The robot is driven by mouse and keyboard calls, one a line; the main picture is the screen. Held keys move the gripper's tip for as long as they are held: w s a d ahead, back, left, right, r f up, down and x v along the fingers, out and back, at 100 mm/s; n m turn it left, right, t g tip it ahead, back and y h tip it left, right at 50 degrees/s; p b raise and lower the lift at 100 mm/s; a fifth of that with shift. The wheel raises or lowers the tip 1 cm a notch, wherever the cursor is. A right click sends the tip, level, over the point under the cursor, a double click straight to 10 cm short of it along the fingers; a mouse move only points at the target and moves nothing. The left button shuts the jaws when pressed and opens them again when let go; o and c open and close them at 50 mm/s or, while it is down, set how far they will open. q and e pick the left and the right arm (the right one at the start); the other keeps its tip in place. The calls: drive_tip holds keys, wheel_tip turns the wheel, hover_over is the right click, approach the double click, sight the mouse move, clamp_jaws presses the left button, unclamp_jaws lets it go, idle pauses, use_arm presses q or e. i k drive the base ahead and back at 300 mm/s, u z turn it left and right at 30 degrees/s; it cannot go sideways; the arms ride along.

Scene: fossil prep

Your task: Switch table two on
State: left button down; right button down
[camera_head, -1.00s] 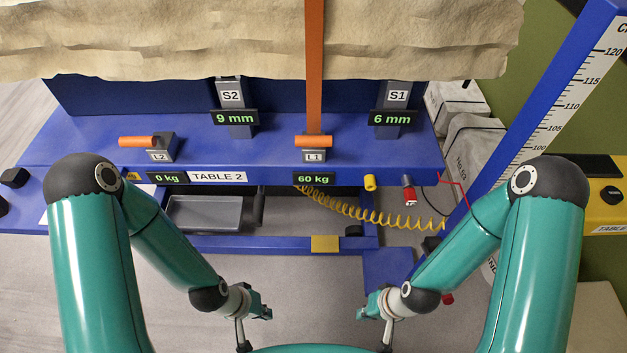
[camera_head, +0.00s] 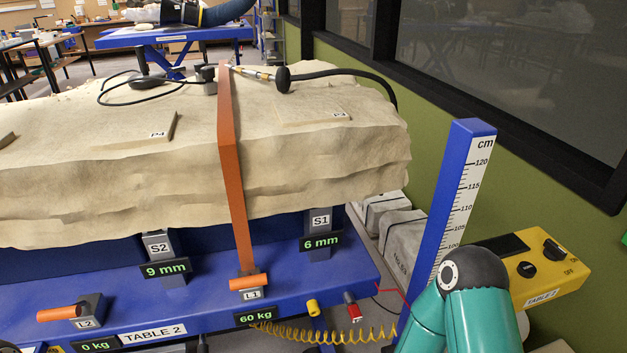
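Table two is the blue table (camera_head: 210,300) with a "TABLE 2" label (camera_head: 152,334) on its front edge. A yellow control box (camera_head: 575,275) stands at the right, with a label starting "TABLE" (camera_head: 541,298). On it are a black knob (camera_head: 554,250) beside an "OFF" marking, a second black knob (camera_head: 526,269) and a dark panel (camera_head: 500,245). I cannot read which way the knob by "OFF" is set. My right arm's elbow stands in front of the box's left end. Neither gripper is in view.
A large pale stone block (camera_head: 180,190) rests over the table, under an orange strap (camera_head: 231,170). A blue height scale (camera_head: 450,190) rises left of the yellow box. A coiled yellow hose (camera_head: 330,335) hangs at the front. A green wall (camera_head: 425,80) runs behind at right.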

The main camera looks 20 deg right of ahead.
sight(553, 251)
drive_tip(key=u, duration=1.3)
drive_tip(key=i, duration=0.1)
drive_tip(key=z, duration=3)
drive_tip(key=k, duration=0.9)
drive_tip(key=z, duration=0.15)
drive_tip(key=i, duration=0.9)
drive_tip(key=u, duration=0.1)
